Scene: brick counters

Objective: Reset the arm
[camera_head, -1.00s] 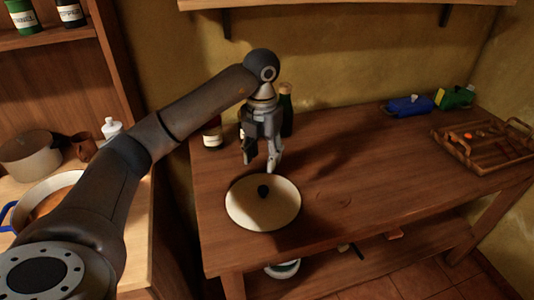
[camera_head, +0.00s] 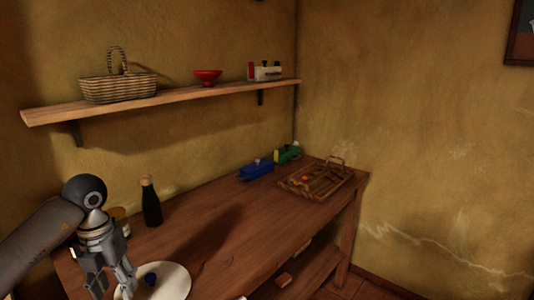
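My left arm comes in from the lower left, and my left gripper (camera_head: 112,284) points down over the near left end of the wooden table (camera_head: 225,230). Its fingers are apart with nothing seen between them. A round cream lid (camera_head: 174,285) with a dark knob lies on the table just right of the gripper. The lid's lower edge is cut off by the frame, and the gripper covers part of its left side. I cannot tell whether the gripper touches it. My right gripper is not in view.
A dark bottle (camera_head: 151,204) stands behind the gripper. A blue container (camera_head: 256,170), a green container (camera_head: 287,153) and a wooden tray (camera_head: 330,190) are at the table's far end. A wall shelf (camera_head: 190,101) holds a basket (camera_head: 118,88), a red bowl (camera_head: 207,77) and a toaster-like object (camera_head: 265,71).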

